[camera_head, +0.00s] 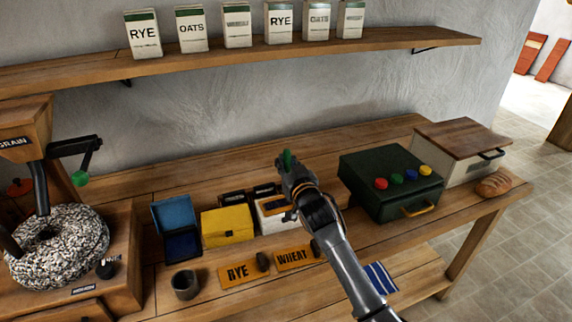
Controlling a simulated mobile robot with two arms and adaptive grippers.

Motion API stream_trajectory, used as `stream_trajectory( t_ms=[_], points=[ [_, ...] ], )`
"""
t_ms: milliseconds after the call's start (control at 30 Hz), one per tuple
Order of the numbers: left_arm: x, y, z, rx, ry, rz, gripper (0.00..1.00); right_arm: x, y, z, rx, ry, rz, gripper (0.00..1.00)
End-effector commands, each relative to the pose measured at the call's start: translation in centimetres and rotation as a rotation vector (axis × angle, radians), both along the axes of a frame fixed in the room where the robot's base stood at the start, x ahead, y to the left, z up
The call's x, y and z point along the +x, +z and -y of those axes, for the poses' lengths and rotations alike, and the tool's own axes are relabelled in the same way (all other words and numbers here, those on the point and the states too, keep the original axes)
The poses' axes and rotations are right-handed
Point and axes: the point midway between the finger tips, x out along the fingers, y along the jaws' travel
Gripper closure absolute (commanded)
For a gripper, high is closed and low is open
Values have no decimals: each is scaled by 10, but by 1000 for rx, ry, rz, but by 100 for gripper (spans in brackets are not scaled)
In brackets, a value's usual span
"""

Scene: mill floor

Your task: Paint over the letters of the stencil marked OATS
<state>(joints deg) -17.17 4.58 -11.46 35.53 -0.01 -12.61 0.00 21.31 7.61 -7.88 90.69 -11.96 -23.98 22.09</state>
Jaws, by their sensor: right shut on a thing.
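My right gripper (287,170) is raised over the workbench, in front of the back wall, and is shut on a small green thing (287,158). I cannot tell what that thing is; most of it is hidden by the fingers. Two orange plates with dark letters lie at the bench front: one reads RYE (238,273), the other WHEAT (292,259). I see no plate that I can read as OATS. A dark rounded thing stands at the right end of each plate. My left gripper is not in view.
A blue open box (173,214), a yellow box (227,225) and a partly hidden white box (268,220) stand behind the plates. A grey cup (185,285) is left. A green case (390,182) and bread box (462,150) stand right. The mill's stone (60,250) is far left.

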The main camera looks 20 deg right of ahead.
Motion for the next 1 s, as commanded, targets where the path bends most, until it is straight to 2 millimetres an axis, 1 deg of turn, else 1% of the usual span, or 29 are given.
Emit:
stream_trajectory(
  t_ms=[33, 167, 400, 1000],
  points=[
    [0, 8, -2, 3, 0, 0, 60, 1, 9, 1, 0, -1, 0, 100],
    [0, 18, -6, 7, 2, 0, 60, 4, 21, 3, -1, -2, 1, 100],
    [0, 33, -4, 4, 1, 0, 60, 9, 39, 5, -2, -3, 1, 100],
    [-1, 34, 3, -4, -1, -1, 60, 9, 40, 6, -1, -2, 0, 100]
  ],
)
